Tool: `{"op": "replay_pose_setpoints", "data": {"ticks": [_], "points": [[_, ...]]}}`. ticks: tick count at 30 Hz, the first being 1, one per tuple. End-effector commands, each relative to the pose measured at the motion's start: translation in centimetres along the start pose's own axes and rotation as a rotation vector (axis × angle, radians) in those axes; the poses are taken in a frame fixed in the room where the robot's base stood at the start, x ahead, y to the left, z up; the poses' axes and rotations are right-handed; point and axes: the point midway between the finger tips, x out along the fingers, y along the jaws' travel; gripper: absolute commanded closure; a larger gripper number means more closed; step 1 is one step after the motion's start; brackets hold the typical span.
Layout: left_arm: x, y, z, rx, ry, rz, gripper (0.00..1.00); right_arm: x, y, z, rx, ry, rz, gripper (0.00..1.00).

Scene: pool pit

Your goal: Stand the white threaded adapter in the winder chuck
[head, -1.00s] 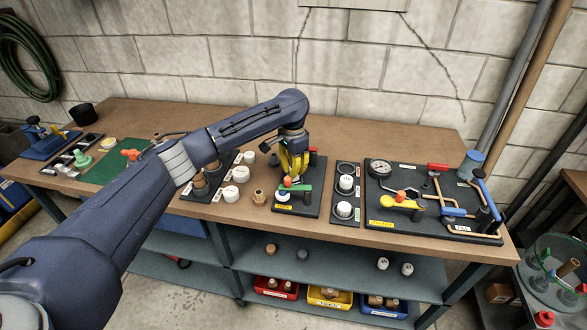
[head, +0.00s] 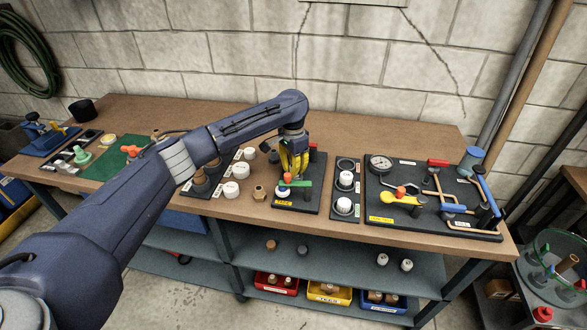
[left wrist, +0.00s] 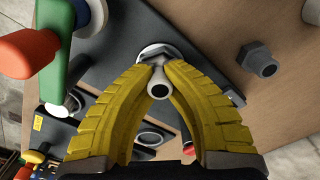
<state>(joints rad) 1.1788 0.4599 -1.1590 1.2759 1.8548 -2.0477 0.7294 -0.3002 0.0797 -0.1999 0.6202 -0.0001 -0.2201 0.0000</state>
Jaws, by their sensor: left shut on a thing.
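My left gripper (head: 290,172) reaches down over the dark winder board (head: 311,190) with its yellow fingers. In the left wrist view the fingers (left wrist: 158,72) are shut on a small pale part, which I take to be the white threaded adapter (left wrist: 158,90); its open round end faces the camera. A pale, many-sided collar (left wrist: 158,52) shows just beyond the fingertips. I cannot tell whether it belongs to the adapter or the chuck, or whether the adapter is seated. The fingers and arm hide most of this in the head view. My right gripper is not in view.
A green lever (head: 295,183) with an orange knob stands close beside the fingers. A tray with white fittings (head: 345,208) and a gauge board (head: 430,222) lie to the right.

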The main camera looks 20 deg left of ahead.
Motion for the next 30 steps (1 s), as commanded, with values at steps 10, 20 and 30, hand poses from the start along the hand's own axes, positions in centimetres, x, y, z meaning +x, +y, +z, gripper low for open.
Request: {"op": "replay_pose_setpoints", "data": {"ticks": [10, 20, 30], "points": [[0.03, -0.02, 0.00, 0.000, 0.000, 0.000, 0.78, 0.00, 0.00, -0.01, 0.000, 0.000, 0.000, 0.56], [0.05, -0.01, 0.00, 0.000, 0.000, 0.000, 0.56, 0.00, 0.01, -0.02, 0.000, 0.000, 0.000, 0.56], [0.03, -0.01, 0.00, 0.000, 0.000, 0.000, 0.42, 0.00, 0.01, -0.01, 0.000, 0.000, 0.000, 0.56]]}}
